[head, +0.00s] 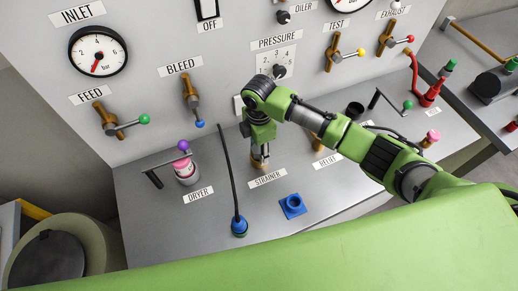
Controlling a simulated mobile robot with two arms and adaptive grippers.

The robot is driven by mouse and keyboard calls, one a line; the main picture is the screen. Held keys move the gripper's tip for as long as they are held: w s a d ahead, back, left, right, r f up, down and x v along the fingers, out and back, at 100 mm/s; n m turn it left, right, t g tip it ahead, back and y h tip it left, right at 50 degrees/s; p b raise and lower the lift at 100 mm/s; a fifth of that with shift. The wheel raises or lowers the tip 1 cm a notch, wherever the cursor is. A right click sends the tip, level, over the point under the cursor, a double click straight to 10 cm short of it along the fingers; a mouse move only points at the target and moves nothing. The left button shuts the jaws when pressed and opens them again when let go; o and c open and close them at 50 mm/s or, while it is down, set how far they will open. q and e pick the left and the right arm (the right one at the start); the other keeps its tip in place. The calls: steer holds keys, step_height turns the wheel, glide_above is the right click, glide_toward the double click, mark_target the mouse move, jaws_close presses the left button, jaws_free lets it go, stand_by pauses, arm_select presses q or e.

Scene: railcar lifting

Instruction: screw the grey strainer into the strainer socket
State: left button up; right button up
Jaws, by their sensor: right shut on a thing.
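My right gripper (259,157) points down at the panel's bench, just behind the STRAINER label (268,178). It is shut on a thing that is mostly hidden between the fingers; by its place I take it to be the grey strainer. The strainer socket is at or under the fingertips, where a small tan part shows; I cannot tell how the strainer sits in it. My left gripper is not in view.
A blue square fitting (293,205) lies in front. The gauge panel (150,30) rises close behind.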

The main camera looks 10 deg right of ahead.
steer(key=o, duration=1.2)
steer(key=shift+r, duration=0.1)
step_height(320, 180, up, 12)
steer(key=shift+f, duration=0.1)
steer(key=shift+s, duration=0.1)
